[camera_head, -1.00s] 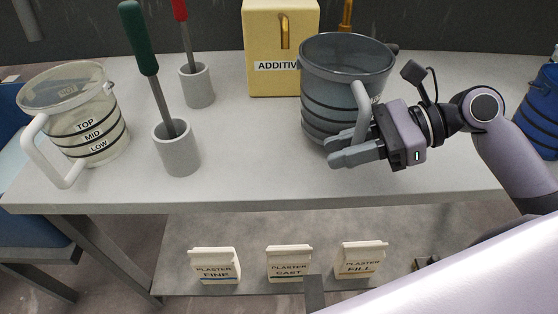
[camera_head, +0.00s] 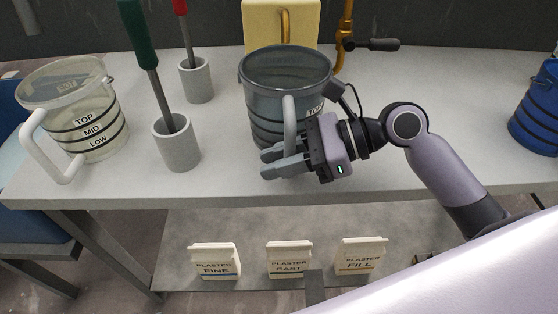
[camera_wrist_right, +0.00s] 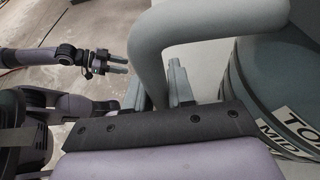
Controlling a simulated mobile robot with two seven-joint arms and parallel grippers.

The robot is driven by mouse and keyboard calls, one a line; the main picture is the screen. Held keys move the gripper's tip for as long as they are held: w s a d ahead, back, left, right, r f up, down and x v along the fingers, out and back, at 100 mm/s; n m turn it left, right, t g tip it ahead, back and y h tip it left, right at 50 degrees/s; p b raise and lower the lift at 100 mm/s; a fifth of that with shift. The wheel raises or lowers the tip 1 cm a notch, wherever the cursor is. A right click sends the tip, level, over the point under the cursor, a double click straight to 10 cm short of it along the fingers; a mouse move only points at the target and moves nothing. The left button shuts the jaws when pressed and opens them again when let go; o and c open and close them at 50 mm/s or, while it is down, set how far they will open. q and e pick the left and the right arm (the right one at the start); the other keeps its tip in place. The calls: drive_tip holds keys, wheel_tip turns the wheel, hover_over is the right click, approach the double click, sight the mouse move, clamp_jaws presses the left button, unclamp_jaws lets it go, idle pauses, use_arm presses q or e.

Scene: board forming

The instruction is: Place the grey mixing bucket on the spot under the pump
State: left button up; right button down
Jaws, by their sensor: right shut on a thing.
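The grey mixing bucket (camera_head: 262,112) is upright, with dark bands and its handle (camera_head: 290,118) toward me. My right gripper (camera_head: 287,160) is shut on that handle; its fingers also show around the handle in the right wrist view (camera_wrist_right: 165,88). I cannot tell whether the bucket touches the table. The yellow additive box (camera_head: 258,22), with a brass spout (camera_head: 285,25), stands just behind the bucket, which hides its label. The spot under it is not visible. My left gripper (camera_wrist_right: 124,65) shows small in the wrist view, empty, with its fingers apart.
A clear banded jug (camera_head: 90,120) stands at the left. Two grey holders (camera_head: 176,148) with green- and red-handled tools are left of the bucket. A blue bucket (camera_head: 538,110) is far right. A brass pipe with a dark lever (camera_head: 370,44) rises behind.

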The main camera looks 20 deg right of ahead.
drive_tip(key=shift+r, duration=0.1)
drive_tip(key=c, duration=1)
unclamp_jaws()
drive_tip(key=shift+f, duration=0.25)
drive_tip(key=shift+o, duration=0.2)
drive_tip(key=shift+d+r, duration=0.1)
drive_tip(key=shift+r, duration=0.05)
drive_tip(key=v, duration=1.2)
drive_tip(key=shift+s, duration=0.15)
